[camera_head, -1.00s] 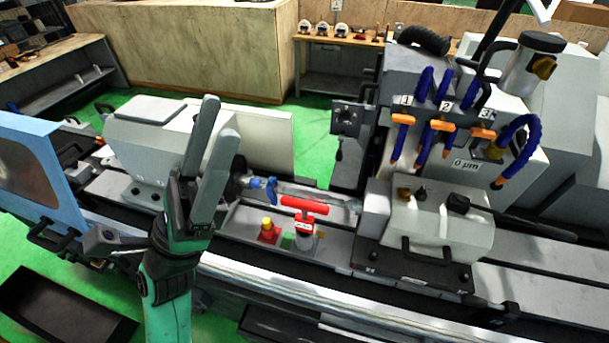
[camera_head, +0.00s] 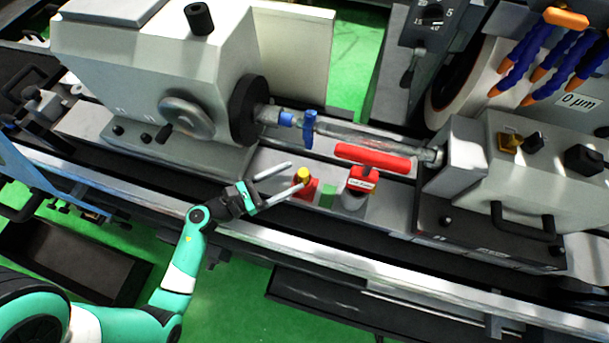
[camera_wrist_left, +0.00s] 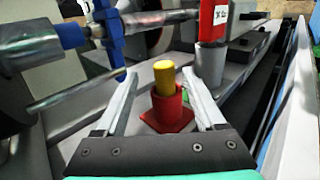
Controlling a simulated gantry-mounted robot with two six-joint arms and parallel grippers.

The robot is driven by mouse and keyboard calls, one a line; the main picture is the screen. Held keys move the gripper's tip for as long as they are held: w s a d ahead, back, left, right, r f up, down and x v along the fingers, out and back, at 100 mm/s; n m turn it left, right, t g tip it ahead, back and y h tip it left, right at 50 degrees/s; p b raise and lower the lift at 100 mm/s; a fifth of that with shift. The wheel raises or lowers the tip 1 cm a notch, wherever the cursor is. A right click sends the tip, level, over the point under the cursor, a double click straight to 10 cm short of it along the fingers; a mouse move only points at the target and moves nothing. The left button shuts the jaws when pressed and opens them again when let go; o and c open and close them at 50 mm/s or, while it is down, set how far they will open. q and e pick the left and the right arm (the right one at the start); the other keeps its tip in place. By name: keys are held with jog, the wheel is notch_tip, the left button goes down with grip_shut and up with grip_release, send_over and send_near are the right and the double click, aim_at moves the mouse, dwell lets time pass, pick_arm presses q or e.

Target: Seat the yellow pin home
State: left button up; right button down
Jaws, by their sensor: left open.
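The yellow pin (camera_head: 303,174) stands upright in a red holder (camera_head: 306,188) on the machine bed, with its upper part showing above the holder. In the left wrist view the yellow pin (camera_wrist_left: 164,77) and red holder (camera_wrist_left: 168,110) are between the two fingers. How deep the pin sits is hidden by the holder. My left gripper (camera_head: 295,177) is open, its fingers pointing right toward the pin, one on each side. No contact is visible. My right gripper is not in view.
A dark tray (camera_head: 75,262) lies lower left.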

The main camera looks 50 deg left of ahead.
aim_at(308, 171)
pick_arm(q)
jog(key=x, duration=0.7)
jog(key=shift+w+d, duration=0.25)
jog(key=shift+d, duration=0.1)
jog(key=shift+c, duration=0.3)
jog(key=shift+r, duration=0.1)
grip_shut()
